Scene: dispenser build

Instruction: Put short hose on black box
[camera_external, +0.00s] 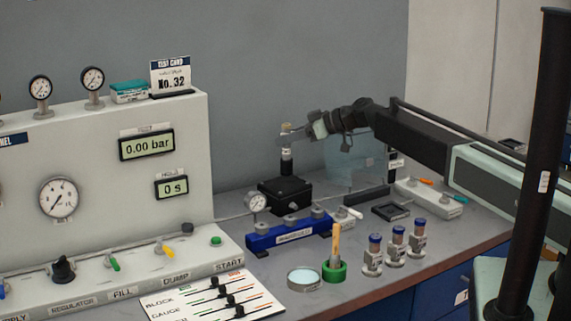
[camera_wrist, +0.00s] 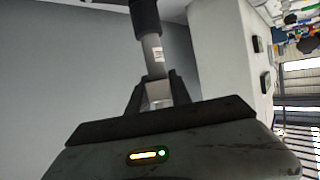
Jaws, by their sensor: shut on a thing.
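The black box (camera_external: 285,197) stands on the bench near the back wall. A short upright piece with a tan top, a grey-white labelled middle and dark parts (camera_external: 286,153) stands over the box; I take it for the short hose. Its lower end meets or nearly meets the box top; I cannot tell which. My gripper (camera_external: 290,137) reaches in from the right and is shut on its upper part. In the wrist view my gripper (camera_wrist: 158,93) is closed on the grey labelled piece (camera_wrist: 153,55), which has a black end.
A blue manifold (camera_external: 290,234) with a gauge lies in front of the box.

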